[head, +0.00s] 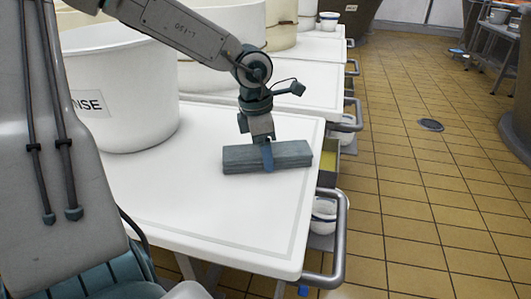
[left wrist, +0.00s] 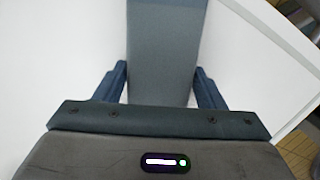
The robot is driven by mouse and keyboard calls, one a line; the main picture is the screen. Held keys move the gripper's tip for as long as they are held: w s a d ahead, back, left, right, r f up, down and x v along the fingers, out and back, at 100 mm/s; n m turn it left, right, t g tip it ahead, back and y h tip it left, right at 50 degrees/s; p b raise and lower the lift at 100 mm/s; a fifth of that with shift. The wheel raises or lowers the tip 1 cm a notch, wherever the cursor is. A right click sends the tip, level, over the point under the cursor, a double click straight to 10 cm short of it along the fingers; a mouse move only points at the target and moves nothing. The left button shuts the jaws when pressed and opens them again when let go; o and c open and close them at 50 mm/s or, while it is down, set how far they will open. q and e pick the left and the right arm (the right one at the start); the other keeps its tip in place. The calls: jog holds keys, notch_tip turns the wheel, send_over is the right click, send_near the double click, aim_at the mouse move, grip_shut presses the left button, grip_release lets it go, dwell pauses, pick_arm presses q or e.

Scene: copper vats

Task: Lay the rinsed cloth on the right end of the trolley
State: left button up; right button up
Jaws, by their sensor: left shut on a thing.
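The cloth (head: 240,159) is a folded grey-blue block at the right end of the white trolley top (head: 215,225). It lies on the top or just above it; I cannot tell which. My left gripper (head: 267,157) comes down on it from above and is shut on it, one finger showing across its near side. In the left wrist view the cloth (left wrist: 160,50) runs between the two blue fingers (left wrist: 160,88), with the white top on both sides. My right gripper is not in view.
A large white tub (head: 120,95) marked with a label ending in "NSE" stands on the trolley at left. More white-topped trolleys with tubs (head: 285,70) stand behind. A metal handle (head: 342,235) and a lower bowl (head: 323,215) are at the right edge. Tiled floor lies beyond.

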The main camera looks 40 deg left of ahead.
pick_arm(q)
jog(key=shift+r, duration=0.15)
jog(key=shift+f, duration=0.25)
jog(key=o, duration=1.1)
jog(key=shift+r, duration=0.1)
